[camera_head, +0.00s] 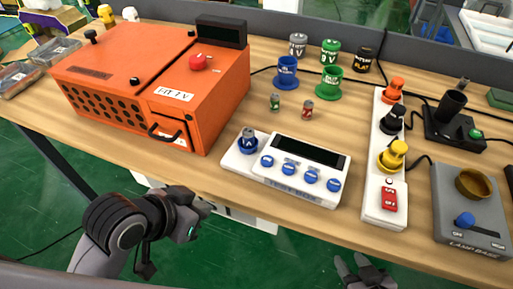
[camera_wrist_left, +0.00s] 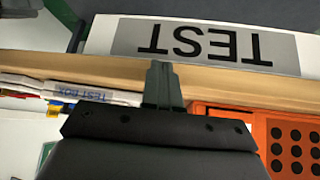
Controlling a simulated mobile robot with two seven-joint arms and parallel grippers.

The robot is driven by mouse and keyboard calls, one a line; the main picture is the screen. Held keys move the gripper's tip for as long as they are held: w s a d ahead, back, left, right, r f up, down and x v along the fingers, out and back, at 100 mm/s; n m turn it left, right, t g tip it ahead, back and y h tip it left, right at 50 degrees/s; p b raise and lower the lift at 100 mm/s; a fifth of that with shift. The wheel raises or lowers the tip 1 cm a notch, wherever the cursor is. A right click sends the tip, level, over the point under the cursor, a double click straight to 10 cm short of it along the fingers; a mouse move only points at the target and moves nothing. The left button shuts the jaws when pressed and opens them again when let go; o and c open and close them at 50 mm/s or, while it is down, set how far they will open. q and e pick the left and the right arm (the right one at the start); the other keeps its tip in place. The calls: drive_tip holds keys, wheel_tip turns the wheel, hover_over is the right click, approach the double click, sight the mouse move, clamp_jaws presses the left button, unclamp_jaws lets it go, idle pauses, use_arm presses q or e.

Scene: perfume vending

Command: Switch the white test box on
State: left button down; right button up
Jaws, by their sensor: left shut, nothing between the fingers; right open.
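The white test box (camera_head: 297,182) lies near the table's front edge, with a dark display, a row of blue buttons and a blue-and-grey piece marked A (camera_head: 248,142) at its left end. Its front label (camera_wrist_left: 78,92) shows upside down at the left of the wrist view. My left gripper (camera_head: 203,205) is in front of the table edge, left of the test box and apart from it. In the wrist view its fingers (camera_wrist_left: 162,85) are shut and empty. My right gripper (camera_head: 365,268) is open and empty at the bottom of the head view, below the table edge.
An orange oven-like box (camera_head: 120,70) stands at left. A white power strip (camera_head: 372,200) with a red switch (camera_head: 389,198) and a grey lamp base (camera_head: 465,215) stand at right. Small batteries and coloured cups are behind. A white panel marked TEST (camera_wrist_left: 200,40) is below the tabletop.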

use_arm(q)
drive_tip(key=shift+m+t+h, duration=0.3)
drive_tip(key=shift+m+h, duration=0.1)
drive_tip(key=shift+m, duration=0.3)
drive_tip(key=w+d+r, duration=0.2)
drive_tip(key=r, duration=0.1)
drive_tip(key=shift+w+d, duration=0.2)
drive_tip(key=shift+d, duration=0.15)
drive_tip(key=d+r+m, duration=0.1)
drive_tip(key=w+d+r+m+h, duration=0.1)
drive_tip(key=d+r, duration=0.1)
drive_tip(key=w+d+r+m, duration=0.1)
drive_tip(key=d+r, duration=0.1)
drive_tip(key=shift+w+r+h, duration=0.1)
drive_tip(key=shift+w+h, duration=0.15)
drive_tip(key=shift+h, duration=0.15)
drive_tip(key=w+d+r+m, duration=0.4)
drive_tip(key=r+m, duration=0.3)
drive_tip(key=r, duration=0.2)
drive_tip(key=shift+w+d+y, duration=0.15)
drive_tip(key=shift+w+y, duration=0.05)
drive_tip(key=shift+y, duration=0.1)
use_arm(e)
drive_tip(key=shift+w+a, duration=0.1)
drive_tip(key=shift+w, duration=0.25)
use_arm(q)
drive_tip(key=shift+f, duration=0.15)
use_arm(e)
drive_tip(key=shift+f, duration=0.15)
